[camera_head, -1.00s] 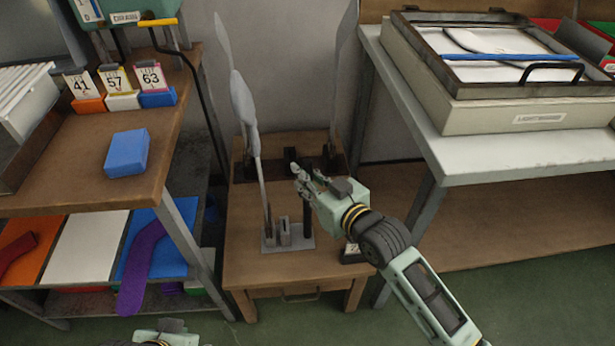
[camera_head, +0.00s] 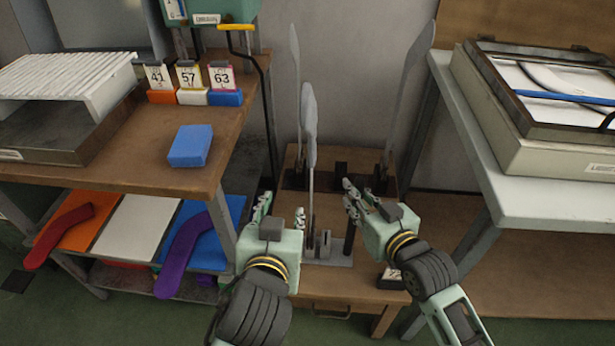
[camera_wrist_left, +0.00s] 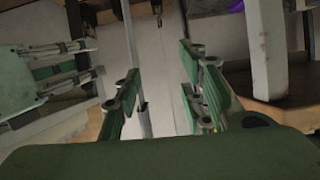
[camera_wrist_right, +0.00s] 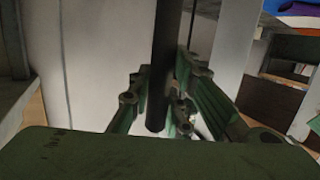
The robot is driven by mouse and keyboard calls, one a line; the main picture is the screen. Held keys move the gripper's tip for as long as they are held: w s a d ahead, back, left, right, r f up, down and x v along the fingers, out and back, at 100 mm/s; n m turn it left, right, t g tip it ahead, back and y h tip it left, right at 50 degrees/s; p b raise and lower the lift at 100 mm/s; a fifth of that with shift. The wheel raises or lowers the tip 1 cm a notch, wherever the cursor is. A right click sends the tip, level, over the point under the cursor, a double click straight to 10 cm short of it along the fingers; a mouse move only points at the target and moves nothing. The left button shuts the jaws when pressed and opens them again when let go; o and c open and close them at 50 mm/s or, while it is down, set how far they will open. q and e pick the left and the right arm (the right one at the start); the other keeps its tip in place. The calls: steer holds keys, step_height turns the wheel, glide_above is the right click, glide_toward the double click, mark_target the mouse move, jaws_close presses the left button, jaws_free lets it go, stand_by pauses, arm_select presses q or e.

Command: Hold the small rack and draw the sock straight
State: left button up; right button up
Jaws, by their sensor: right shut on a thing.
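The small rack (camera_head: 328,258) has a flat grey base on the low wooden table, a short grey block and a dark upright post (camera_head: 349,237). My right gripper (camera_head: 358,193) is shut on the dark post, which runs between its fingers in the right wrist view (camera_wrist_right: 163,70). A grey sock-shaped board (camera_head: 310,120) stands upright at the rack's left part; I cannot tell whether a grey sock covers it. My left gripper (camera_head: 281,210) is open and empty, just left of the board's thin lower part. In the left wrist view, a thin upright (camera_wrist_left: 134,60) shows beyond its spread fingers.
A purple sock (camera_head: 185,250) and a red sock (camera_head: 62,235) lie on the left shelf's coloured panels. A blue block (camera_head: 190,146) sits on the shelf top (camera_head: 120,165). More grey boards (camera_head: 410,85) stand behind. A white table (camera_head: 560,195) with a framed box is at right.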

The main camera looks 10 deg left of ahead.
mark_target(311, 156)
arm_select(q)
steer(key=w+d+r+t, duration=0.25)
steer(key=d+r, duration=0.25)
steer(key=r, duration=0.4)
steer(key=shift+t, duration=0.45)
steer(key=shift+w+a+f, duration=0.1)
steer(key=shift+w+f, duration=0.05)
steer(key=shift+w, duration=1.2)
steer(key=shift+w+a+f, duration=0.1)
steer(key=shift+w+f, duration=0.1)
steer(key=shift+w, duration=1.1)
steer(key=shift+w+a+f, duration=0.1)
steer(key=shift+w+f, duration=0.05)
steer(key=shift+w, duration=1.2)
steer(key=shift+c, duration=0.2)
jaws_close()
steer(key=shift+f, duration=0.3)
steer(key=shift+o, duration=0.2)
jaws_free()
steer(key=shift+r, duration=0.1)
